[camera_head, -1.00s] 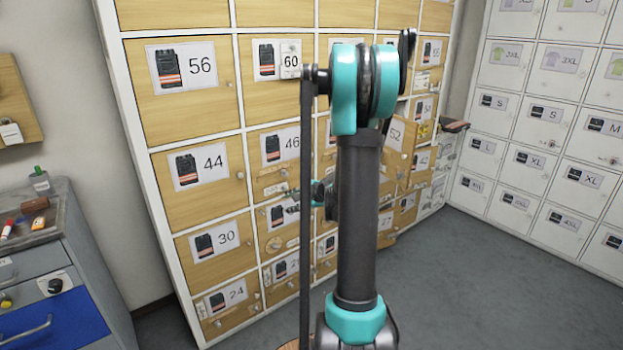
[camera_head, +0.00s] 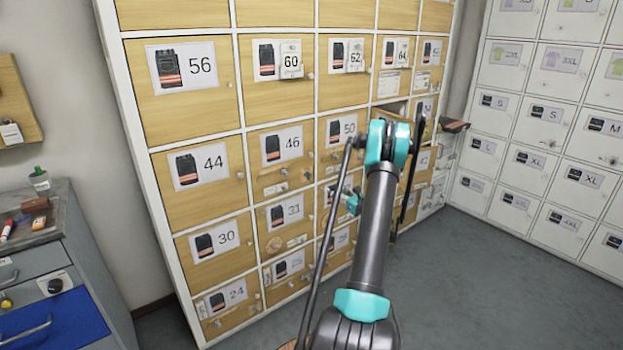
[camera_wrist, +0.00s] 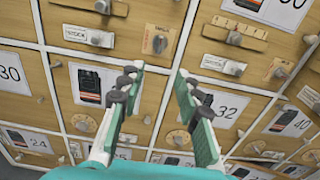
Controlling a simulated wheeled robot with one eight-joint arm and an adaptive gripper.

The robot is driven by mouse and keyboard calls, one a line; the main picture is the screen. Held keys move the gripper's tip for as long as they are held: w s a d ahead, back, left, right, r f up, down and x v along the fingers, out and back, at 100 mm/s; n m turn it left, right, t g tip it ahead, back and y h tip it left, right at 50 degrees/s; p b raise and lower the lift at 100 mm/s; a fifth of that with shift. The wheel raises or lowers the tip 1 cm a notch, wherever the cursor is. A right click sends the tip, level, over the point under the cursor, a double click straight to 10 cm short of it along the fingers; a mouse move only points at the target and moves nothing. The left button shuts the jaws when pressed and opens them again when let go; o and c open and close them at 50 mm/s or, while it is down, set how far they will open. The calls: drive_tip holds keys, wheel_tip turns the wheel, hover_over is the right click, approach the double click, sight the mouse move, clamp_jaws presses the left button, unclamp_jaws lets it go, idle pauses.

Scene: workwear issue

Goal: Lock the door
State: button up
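A wooden locker wall with numbered doors fills the middle of the head view. Which door the task means cannot be told. Door 31 (camera_head: 285,212) and door 46 (camera_head: 281,147) look closed. One compartment (camera_head: 394,106) below door 64 shows a dark gap; its door is mostly hidden behind my arm. In the wrist view my gripper (camera_wrist: 158,73) is open and empty, its green-padded fingers apart before door 32 (camera_wrist: 225,107) and its left neighbour (camera_wrist: 92,84). The doors carry knobs (camera_wrist: 149,120), a wooden slide latch (camera_wrist: 234,36) and round dials (camera_wrist: 84,122). Contact is not visible.
A grey drawer cabinet (camera_head: 40,262) with small items on top stands at the left. White lockers (camera_head: 540,130) stand at the right. A dark flat item (camera_head: 453,125) sticks out near the right end of the wooden wall. The grey floor (camera_head: 470,280) at the right is clear.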

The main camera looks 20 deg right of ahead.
sight(311, 176)
drive_tip(key=x, duration=1.7)
drive_tip(key=shift+w, duration=0.15)
drive_tip(key=shift+f, duration=0.1)
clamp_jaws()
